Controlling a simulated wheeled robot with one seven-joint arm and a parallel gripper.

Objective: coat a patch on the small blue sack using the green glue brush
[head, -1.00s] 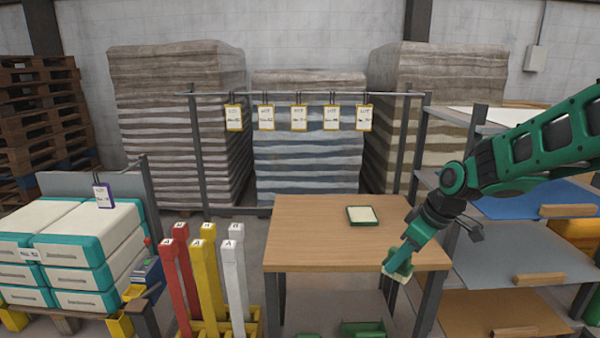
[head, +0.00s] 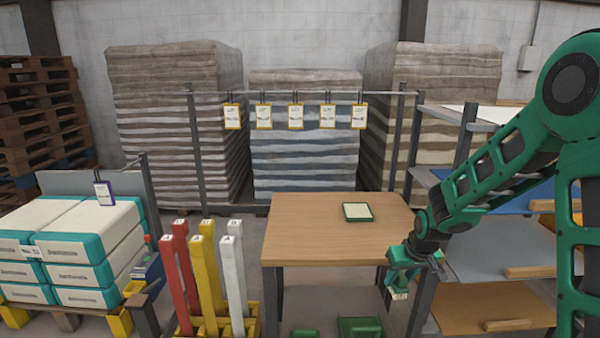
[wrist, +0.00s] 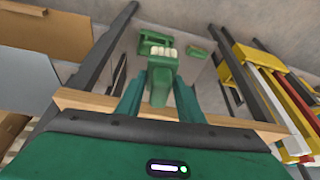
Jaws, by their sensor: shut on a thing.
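My gripper (head: 398,270) is shut on the green glue brush (head: 398,294), low at the front right corner of the wooden table. In the wrist view the green brush (wrist: 160,84) stands out between the two fingers, its pale bristles (wrist: 156,50) at the far end. A flat blue sheet (head: 537,191) lies on a right-hand shelf, partly hidden by my arm. It may be the small blue sack, but I cannot tell. A shallow green tray (head: 371,219) with a pale surface lies on the table.
The wooden table (head: 320,235) is otherwise bare. The shelf rack stands close on the right, with a grey sheet (head: 490,250) and a brown sheet (head: 470,310). Red, yellow and white posts (head: 205,270) stand left of the table. Green items (head: 360,328) lie below it.

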